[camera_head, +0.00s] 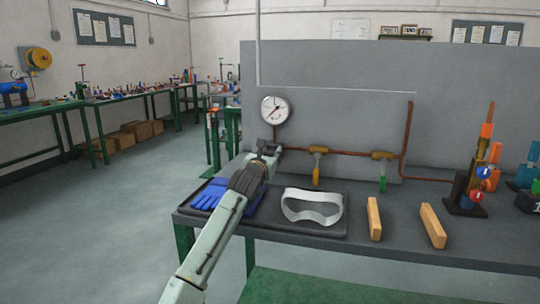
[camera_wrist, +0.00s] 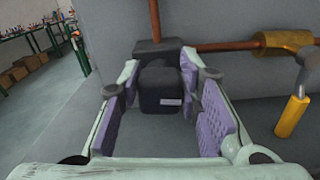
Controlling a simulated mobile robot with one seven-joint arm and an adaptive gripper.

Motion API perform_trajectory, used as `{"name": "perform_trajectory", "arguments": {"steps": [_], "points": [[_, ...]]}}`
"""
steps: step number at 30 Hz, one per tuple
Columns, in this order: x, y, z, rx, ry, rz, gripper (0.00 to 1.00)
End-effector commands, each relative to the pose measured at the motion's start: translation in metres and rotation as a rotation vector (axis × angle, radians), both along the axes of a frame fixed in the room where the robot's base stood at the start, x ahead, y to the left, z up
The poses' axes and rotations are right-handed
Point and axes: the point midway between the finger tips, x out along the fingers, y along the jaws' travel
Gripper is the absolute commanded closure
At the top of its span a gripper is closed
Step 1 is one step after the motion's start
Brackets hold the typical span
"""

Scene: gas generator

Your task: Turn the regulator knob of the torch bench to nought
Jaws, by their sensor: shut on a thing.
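The regulator knob (camera_wrist: 162,92) is a dark block with a small pale label, on a dark body at the foot of a copper pipe. In the wrist view my gripper (camera_wrist: 160,82) has its purple pads either side of the knob and is shut on it. In the head view my gripper (camera_head: 268,150) is at the bench's left back, below the round white pressure gauge (camera_head: 275,110), and hides the knob. The gauge's needle seems to point to the lower left; its figures are too small to read. The torch bench (camera_head: 400,228) has a dark grey top.
Blue gloves (camera_head: 210,194) and white goggles (camera_head: 312,207) lie on a dark mat beside my arm. Right of the knob, a yellow-handled valve (camera_head: 316,174) and a green-handled valve (camera_head: 383,180) hang from the copper pipe. Two wooden blocks (camera_head: 374,218) (camera_head: 432,226) and a torch stand (camera_head: 468,192) are farther right.

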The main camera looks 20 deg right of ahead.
Motion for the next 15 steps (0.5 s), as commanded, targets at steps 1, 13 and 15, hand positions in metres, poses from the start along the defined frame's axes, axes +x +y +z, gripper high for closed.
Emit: {"name": "perform_trajectory", "arguments": {"steps": [1,13,15], "points": [[0.0000,-0.0001,-0.0002,0.000,0.000,0.000,0.87],[0.0001,0.0002,0.0003,-0.019,0.014,0.000,0.97],[0.0004,0.0004,0.0007,-0.038,0.027,0.000,0.97]]}}
